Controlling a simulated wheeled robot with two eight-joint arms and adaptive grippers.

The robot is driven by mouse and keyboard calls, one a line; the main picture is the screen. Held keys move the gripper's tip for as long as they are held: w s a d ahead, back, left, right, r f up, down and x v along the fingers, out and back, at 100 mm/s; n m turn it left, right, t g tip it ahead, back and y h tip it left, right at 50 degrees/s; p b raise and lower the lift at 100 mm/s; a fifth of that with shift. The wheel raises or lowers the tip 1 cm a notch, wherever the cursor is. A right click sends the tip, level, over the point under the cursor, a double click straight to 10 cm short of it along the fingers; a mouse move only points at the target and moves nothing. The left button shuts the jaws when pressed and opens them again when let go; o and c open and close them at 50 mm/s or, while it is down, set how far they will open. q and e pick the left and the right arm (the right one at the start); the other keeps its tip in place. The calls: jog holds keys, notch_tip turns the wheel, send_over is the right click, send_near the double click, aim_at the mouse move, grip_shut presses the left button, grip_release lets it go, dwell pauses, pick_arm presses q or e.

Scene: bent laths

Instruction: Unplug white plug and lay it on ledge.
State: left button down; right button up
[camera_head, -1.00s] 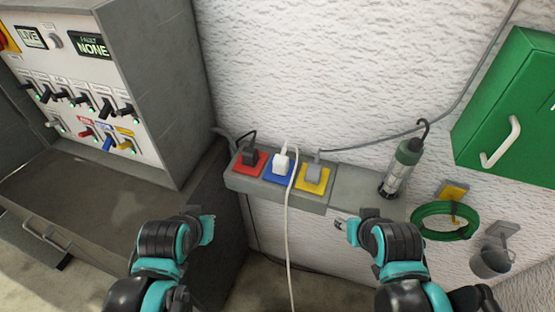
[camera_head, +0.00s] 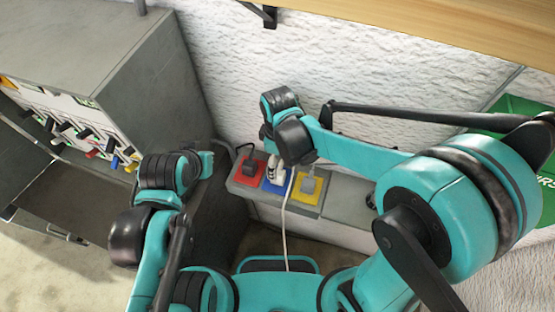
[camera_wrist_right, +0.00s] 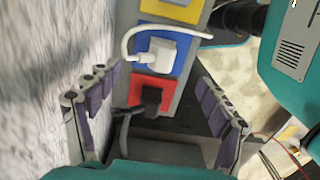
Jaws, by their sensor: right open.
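The white plug (camera_head: 276,173) sits in the blue socket (camera_head: 266,186), its white cable hanging down. It also shows in the right wrist view (camera_wrist_right: 160,52), upright in its socket. My right gripper (camera_wrist_right: 158,82) is open and empty, its fingers spread on either side of the socket row, with the plug in the gap beyond the tips. In the head view my right gripper (camera_head: 274,155) is over the sockets and partly hides the plug. The grey ledge (camera_head: 345,197) runs right of the sockets. My left gripper (camera_head: 204,162) is left of the sockets; its fingers are unclear.
A black plug (camera_head: 250,168) is in the red socket, beside the white one. A grey switch cabinet (camera_head: 120,60) stands at left, a green box (camera_head: 515,110) at right. A wooden shelf (camera_head: 430,25) crosses the top.

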aim_at(279, 171)
jog(key=shift+s, duration=0.2)
jog(key=shift+w+f+b, duration=0.1)
jog(key=shift+f+b, duration=0.25)
jog(key=shift+f, duration=0.1)
notch_tip(279, 171, down, 8)
jog(key=b, duration=0.6)
jog(key=shift+f+b, duration=0.1)
jog(key=shift+b, duration=0.3)
dwell(0.5)
jog(key=shift+d, duration=0.1)
jog(key=c, duration=0.9)
jog(key=shift+w, duration=0.2)
jog(key=c, duration=0.8)
jog(key=shift+s, duration=0.1)
